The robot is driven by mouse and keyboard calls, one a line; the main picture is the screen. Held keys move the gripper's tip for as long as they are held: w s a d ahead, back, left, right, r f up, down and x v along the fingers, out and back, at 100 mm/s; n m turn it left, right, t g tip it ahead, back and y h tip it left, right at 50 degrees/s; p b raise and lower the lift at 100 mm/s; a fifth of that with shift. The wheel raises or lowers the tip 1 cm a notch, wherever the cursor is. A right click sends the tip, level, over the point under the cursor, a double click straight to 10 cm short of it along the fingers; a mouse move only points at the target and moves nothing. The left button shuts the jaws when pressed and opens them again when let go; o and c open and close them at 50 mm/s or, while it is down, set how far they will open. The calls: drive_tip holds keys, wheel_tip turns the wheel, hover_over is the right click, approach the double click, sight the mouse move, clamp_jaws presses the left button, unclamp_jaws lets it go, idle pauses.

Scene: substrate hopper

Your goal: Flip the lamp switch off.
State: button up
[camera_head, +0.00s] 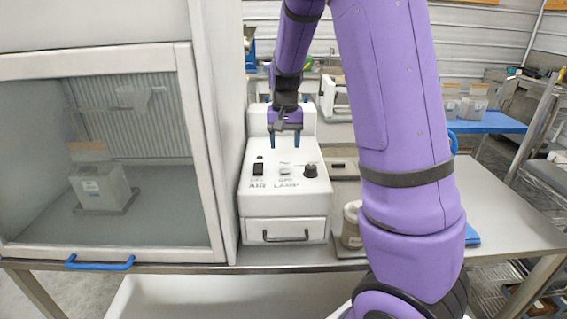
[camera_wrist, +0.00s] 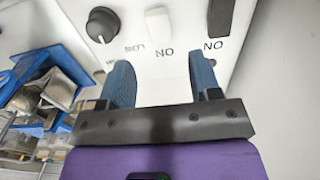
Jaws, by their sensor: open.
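The lamp switch (camera_head: 284,168) is a small white rocker on the sloped top of a white control box (camera_head: 285,205), above the word LAMP. In the wrist view the white switch (camera_wrist: 158,20) shows at the top, beyond the gap between the fingers, with ON printed by it. Its exact tilt is hard to tell. My gripper (camera_head: 285,146) has two blue fingers, apart and empty, over the back part of the panel. In the wrist view my gripper (camera_wrist: 162,76) shows nothing between its fingers; I cannot tell whether the tips touch the panel.
A black AIR switch (camera_head: 258,169) and a black knob (camera_head: 310,170) flank the lamp switch. A glass-fronted cabinet (camera_head: 120,150) stands close on the left. A jar (camera_head: 351,226) stands right of the box. The steel table (camera_head: 515,215) is mostly clear at right.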

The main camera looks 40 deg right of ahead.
sight(285, 167)
wheel_tip(285, 167, down, 7)
drive_tip(key=shift+f, duration=0.1)
idle(0.4)
